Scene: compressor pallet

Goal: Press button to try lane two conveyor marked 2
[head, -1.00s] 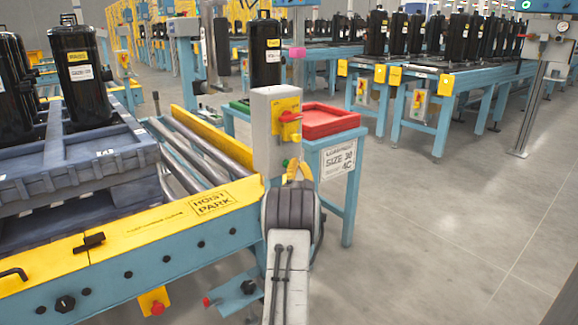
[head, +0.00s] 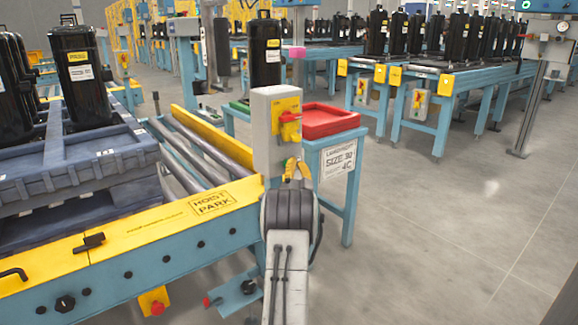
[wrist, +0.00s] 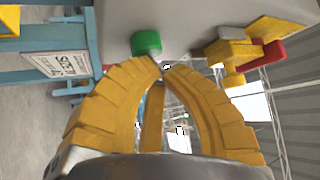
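A grey control box (head: 264,135) stands at the end of the roller conveyor in the head view. A green button (wrist: 147,43) sticks out of its grey face in the wrist view; in the head view my gripper hides it. My gripper (wrist: 163,68) has its two yellow fingers drawn together at the tips, with nothing between them. The tips are close to the button, just below it in the wrist view; I cannot tell whether they touch. My gripper (head: 297,168) is in front of the box's lower part in the head view. I cannot read any number 2.
A yellow switch with a red part (wrist: 245,52) sits on the box beside the button. A red tray (head: 331,121) lies on a blue stand right of the box. A yellow-topped conveyor frame (head: 150,228) lies left.

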